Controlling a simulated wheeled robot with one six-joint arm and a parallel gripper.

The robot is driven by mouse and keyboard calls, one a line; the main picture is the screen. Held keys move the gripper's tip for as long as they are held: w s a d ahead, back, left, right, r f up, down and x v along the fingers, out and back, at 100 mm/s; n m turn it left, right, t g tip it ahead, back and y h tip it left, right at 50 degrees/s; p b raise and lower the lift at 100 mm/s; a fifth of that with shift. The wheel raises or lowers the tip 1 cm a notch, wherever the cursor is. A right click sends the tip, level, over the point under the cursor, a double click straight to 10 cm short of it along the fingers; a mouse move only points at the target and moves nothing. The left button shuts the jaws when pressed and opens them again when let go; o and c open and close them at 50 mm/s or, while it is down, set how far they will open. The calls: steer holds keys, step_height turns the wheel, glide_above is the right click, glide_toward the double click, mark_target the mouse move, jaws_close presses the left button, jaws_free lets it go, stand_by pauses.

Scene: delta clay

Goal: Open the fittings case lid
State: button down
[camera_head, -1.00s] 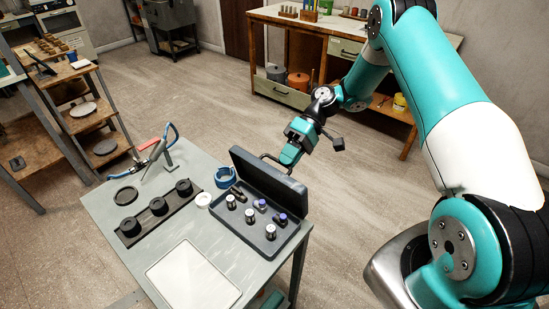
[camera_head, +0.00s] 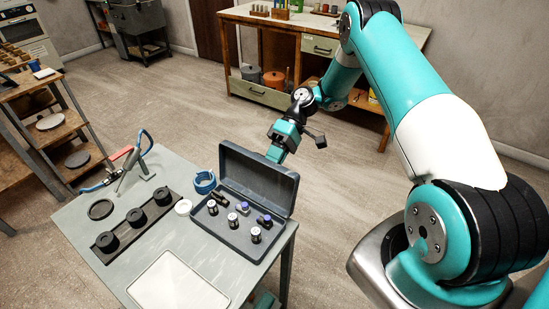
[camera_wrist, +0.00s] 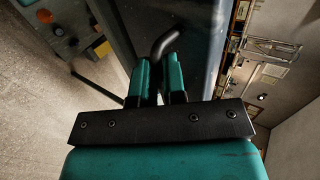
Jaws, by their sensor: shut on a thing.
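The fittings case (camera_head: 229,238) is a dark grey box on the grey table, with several small fittings standing and lying inside. Its lid (camera_head: 258,180) stands raised at the far side, upright or leaning slightly back, with its inside facing the camera. My gripper (camera_head: 275,154) is behind the lid's top edge, its fingertips partly hidden by the lid. In the wrist view, my gripper (camera_wrist: 158,72) has its two teal fingers closed on a dark bent handle (camera_wrist: 166,40) of the lid. The lid (camera_wrist: 196,45) fills the space beyond the fingers.
The grey table (camera_head: 130,265) also holds a black holder strip with several round black parts (camera_head: 136,217), a white tray (camera_head: 178,287), a blue roll (camera_head: 204,182) and a clamp-like tool (camera_head: 128,168). A workbench (camera_head: 262,92) stands behind. Open floor lies between.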

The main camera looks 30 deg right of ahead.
steer(key=c, duration=1.2)
jaws_free()
steer(key=shift+s+f, duration=0.2)
steer(key=shift+r, duration=0.15)
steer(key=p+v, duration=0.5)
steer(key=v, duration=0.2)
steer(key=shift+w+d+r, duration=0.15)
steer(key=shift+d+r, duration=0.05)
steer(key=shift+f, duration=0.1)
steer(key=shift+c, duration=0.5)
